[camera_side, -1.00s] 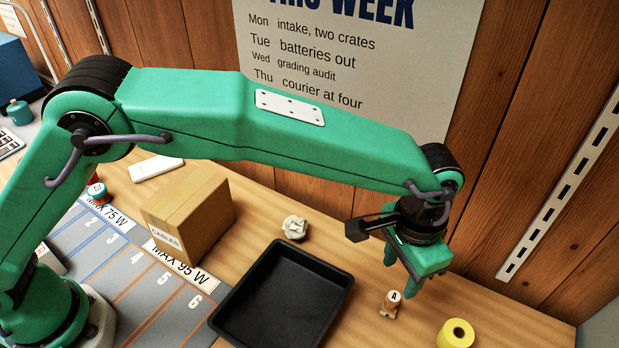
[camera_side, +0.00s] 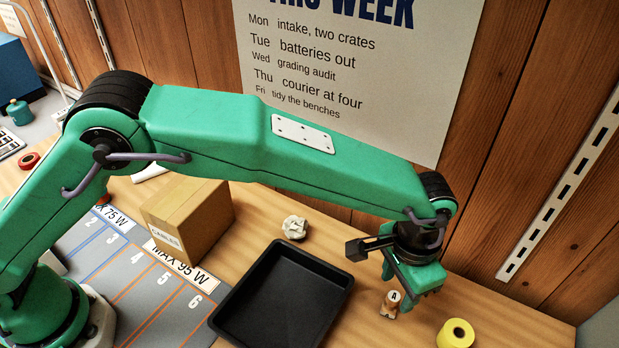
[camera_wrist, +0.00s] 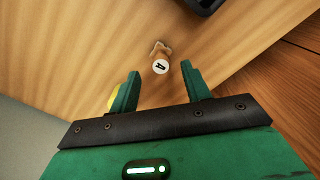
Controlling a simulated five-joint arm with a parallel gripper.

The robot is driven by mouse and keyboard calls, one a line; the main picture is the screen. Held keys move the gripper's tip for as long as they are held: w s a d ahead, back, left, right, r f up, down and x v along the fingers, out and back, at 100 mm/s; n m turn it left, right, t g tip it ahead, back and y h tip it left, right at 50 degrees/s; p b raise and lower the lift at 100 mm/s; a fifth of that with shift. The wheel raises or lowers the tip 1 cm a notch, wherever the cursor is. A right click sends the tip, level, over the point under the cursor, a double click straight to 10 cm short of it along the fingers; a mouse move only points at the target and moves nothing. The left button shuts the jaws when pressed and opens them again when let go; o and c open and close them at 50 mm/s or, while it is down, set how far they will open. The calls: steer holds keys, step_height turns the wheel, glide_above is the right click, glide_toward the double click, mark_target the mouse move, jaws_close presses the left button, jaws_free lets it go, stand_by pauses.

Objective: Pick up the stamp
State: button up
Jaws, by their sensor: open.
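The stamp (camera_side: 391,305) is a small wooden piece with a white top marked "A". It stands on the wooden bench to the right of the black tray. In the wrist view the stamp (camera_wrist: 161,62) lies just beyond the fingertips, roughly between their lines. My gripper (camera_side: 408,290) is close above and behind the stamp in the side view. In the wrist view my gripper (camera_wrist: 158,82) has its two green fingers apart with nothing between them.
The black tray (camera_side: 232,318) stands left of the stamp. A yellow tape roll (camera_side: 456,334) is to its right. A crumpled paper ball (camera_side: 295,227) and a cardboard box (camera_side: 187,218) stand farther left. The wooden wall with a poster (camera_side: 350,130) is behind.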

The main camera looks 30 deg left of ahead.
mark_target(394, 296)
steer(key=shift+f, duration=2.15)
jaws_close()
steer(key=shift+r, duration=0.1)
steer(key=shift+r, duration=0.75)
steer(key=r, duration=0.1)
steer(key=s+r, duration=0.1)
steer(key=r, duration=0.1)
steer(key=shift+s+r, duration=0.1)
steer(key=s+d+r, duration=0.1)
steer(key=s+r, duration=0.5)
steer(key=s, duration=0.4)
steer(key=shift+s+d, duration=0.2)
steer(key=shift+d, duration=0.05)
